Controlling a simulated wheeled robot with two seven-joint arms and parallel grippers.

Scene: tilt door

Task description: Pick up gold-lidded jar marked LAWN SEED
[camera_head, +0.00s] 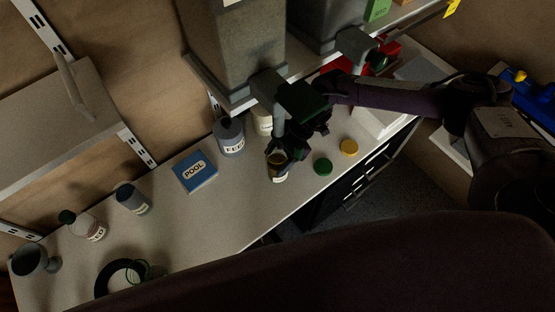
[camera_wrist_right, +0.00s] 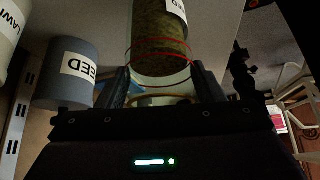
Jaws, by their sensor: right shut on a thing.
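My right gripper (camera_head: 280,152) points down over the counter and is shut on a glass jar (camera_head: 277,171) with brown, grainy contents. In the right wrist view the jar (camera_wrist_right: 160,40) sits between the fingers (camera_wrist_right: 163,88), with red rings around the glass and a gold-coloured rim near the palm. Its white label is only partly visible and I cannot read it in full. Whether its base touches the counter is unclear. A pale container (camera_wrist_right: 8,40) with a label reading LAWN shows at the left edge of the wrist view. My left gripper is not in view.
A grey FEED canister (camera_head: 230,138) and a cream container (camera_head: 263,122) stand close behind the gripper. A blue POOL box (camera_head: 195,172) lies left. Green (camera_head: 322,167) and yellow (camera_head: 348,147) round lids are on the right. A shelf with a large grey bin (camera_head: 235,50) overhangs.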

